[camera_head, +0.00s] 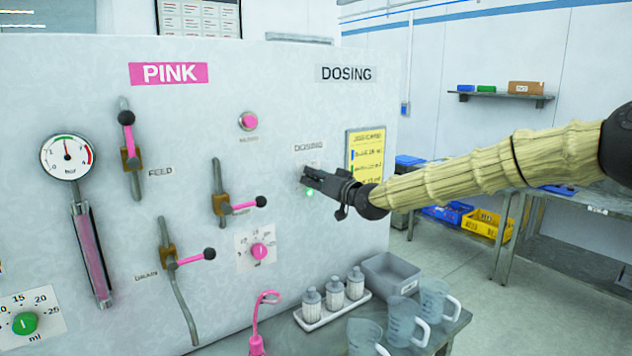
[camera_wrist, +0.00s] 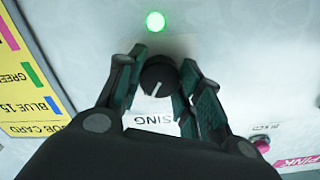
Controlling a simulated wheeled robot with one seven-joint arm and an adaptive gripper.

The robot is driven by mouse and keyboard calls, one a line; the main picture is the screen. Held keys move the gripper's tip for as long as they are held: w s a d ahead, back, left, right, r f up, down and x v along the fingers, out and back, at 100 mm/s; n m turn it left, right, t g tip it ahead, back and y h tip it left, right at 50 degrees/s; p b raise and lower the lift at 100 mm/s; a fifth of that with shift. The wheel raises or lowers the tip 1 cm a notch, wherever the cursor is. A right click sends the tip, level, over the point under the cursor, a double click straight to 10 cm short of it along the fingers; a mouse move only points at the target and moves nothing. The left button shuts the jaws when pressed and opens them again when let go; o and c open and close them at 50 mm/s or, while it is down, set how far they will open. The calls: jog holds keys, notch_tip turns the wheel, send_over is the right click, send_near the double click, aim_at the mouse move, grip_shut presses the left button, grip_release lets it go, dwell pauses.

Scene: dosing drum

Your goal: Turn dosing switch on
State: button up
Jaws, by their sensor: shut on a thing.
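The dosing switch is a round black knob (camera_wrist: 158,78) with a white pointer line, on the pale panel in the wrist view. My gripper (camera_wrist: 160,82) has its two fingers on either side of the knob and is shut on it. A green lamp (camera_wrist: 155,21) beside the knob is lit. In the head view my gripper (camera_head: 312,178) reaches the panel just below the small DOSING label (camera_head: 308,147), and it hides most of the knob. The green lamp (camera_head: 310,192) shows just below the fingers.
Left on the panel are a pressure gauge (camera_head: 67,156), several pink-handled valves, a pink button (camera_head: 248,121) and a pink dial (camera_head: 259,251). A yellow job card (camera_head: 366,154) hangs right of the switch. Below stands a table with bottles (camera_head: 334,292), a grey bin (camera_head: 389,275) and clear jugs (camera_head: 404,322).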

jog(key=shift+r, duration=0.15)
jog(key=o, duration=1)
jog(key=shift+d, duration=0.15)
jog(key=shift+o, duration=0.2)
jog(key=v, duration=1.2)
